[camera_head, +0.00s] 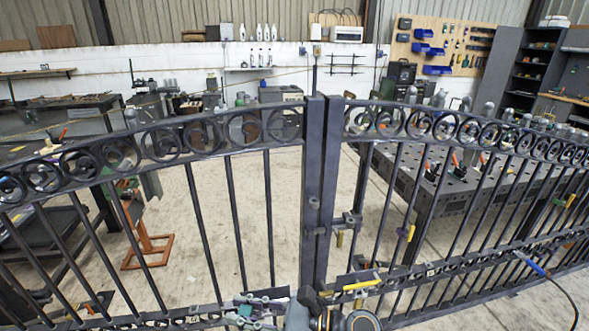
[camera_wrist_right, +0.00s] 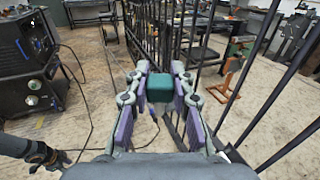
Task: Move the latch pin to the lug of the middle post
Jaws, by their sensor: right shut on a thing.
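My right gripper (camera_head: 255,308) is low at the gate's bottom rail, left of the centre posts. In the right wrist view the right gripper (camera_wrist_right: 159,92) has its purple-padded fingers shut on a teal block (camera_wrist_right: 159,87). I cannot tell whether this block is part of the latch pin; no shaft shows. The dark middle post (camera_head: 313,180) stands upright beside a second upright, with small lugs (camera_head: 318,231) at mid height. A latch fitting (camera_head: 346,222) sits just right of them.
Barred gate leaves (camera_head: 235,210) with a scroll band spread both ways. A yellow-handled thing (camera_head: 362,284) is by the bottom rail. A blue-ended cable (camera_head: 530,264) hangs at right. A dark machine (camera_wrist_right: 38,62) stands left in the wrist view, with cables on the floor.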

